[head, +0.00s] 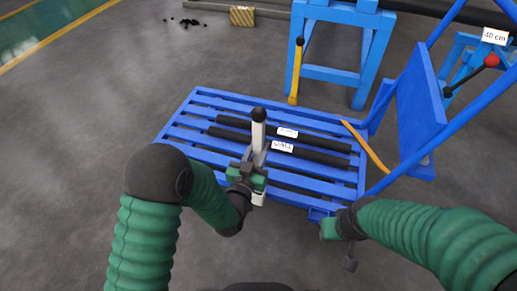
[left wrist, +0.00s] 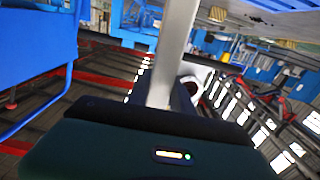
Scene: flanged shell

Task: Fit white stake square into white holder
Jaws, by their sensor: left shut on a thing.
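The white stake (head: 258,133) is a square bar with a black knob on top and stands nearly upright in the head view. My left gripper (head: 256,178) is shut on it low down, and a short white end shows below the jaws. In the left wrist view the stake (left wrist: 172,50) rises, slightly tilted, behind the dark gripper body. A grey part sits beside the stake just above the jaws. I cannot make out the white holder for certain. My right gripper (head: 332,229) is by the cart's near right corner; its jaws are too unclear to read.
A blue slatted cart (head: 205,97) lies behind and under the stake, with two black bars (head: 310,152) carrying white labels on it. A yellow-orange strap (head: 367,146) crosses its right side. A blue stand (head: 330,73) is behind. Grey floor at left is clear.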

